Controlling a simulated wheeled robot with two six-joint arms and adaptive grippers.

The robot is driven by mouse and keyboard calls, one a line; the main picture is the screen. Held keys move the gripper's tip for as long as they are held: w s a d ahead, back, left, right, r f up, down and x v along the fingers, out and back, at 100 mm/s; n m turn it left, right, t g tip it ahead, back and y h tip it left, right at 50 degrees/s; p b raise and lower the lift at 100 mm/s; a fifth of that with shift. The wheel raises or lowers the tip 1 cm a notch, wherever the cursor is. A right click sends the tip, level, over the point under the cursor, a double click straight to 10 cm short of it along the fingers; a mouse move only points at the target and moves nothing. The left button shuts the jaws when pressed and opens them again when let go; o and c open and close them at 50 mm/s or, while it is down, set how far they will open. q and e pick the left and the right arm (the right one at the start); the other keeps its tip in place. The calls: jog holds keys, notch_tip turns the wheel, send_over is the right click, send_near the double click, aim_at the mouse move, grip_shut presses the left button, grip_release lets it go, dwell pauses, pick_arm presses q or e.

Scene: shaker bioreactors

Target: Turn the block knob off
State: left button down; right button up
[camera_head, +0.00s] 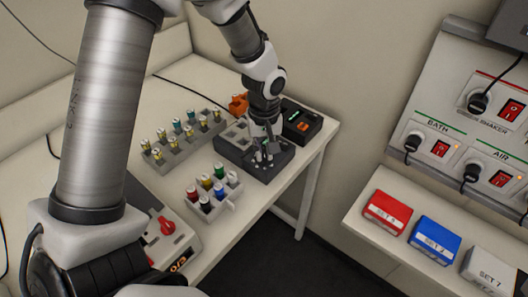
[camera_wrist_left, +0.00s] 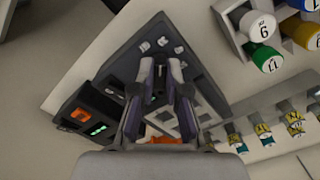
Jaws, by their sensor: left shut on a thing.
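A dark grey block (camera_head: 232,150) with square wells stands near the table's far right end; it also shows in the left wrist view (camera_wrist_left: 205,90). Beside it is a black control box (camera_head: 301,121) with a green display and an orange switch, also in the left wrist view (camera_wrist_left: 84,118). My left gripper (camera_head: 265,152) points down over the block's front part, among white-topped tubes (camera_wrist_left: 162,42). In the left wrist view its fingers (camera_wrist_left: 160,72) are close together on a small thing that I cannot make out. No block knob shows clearly. My right gripper is out of view.
A rack of yellow and teal-capped vials (camera_head: 178,142) and a rack of coloured-capped tubes (camera_head: 229,190) stand nearby. A switch panel (camera_head: 440,130) hangs on the right above red, blue and white boxes.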

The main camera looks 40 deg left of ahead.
aim_at(263, 151)
pick_arm(q)
jog(key=n, duration=0.3)
jog(key=n+b, duration=0.1)
jog(key=shift+w, duration=0.25)
jog(key=shift+n+b, duration=0.55)
jog(key=shift+n, duration=1.55)
jog(key=c, duration=1.2)
grip_release()
jog(key=shift+a+f, duration=0.1)
jog(key=shift+a, duration=0.2)
notch_tip(263, 151, up, 12)
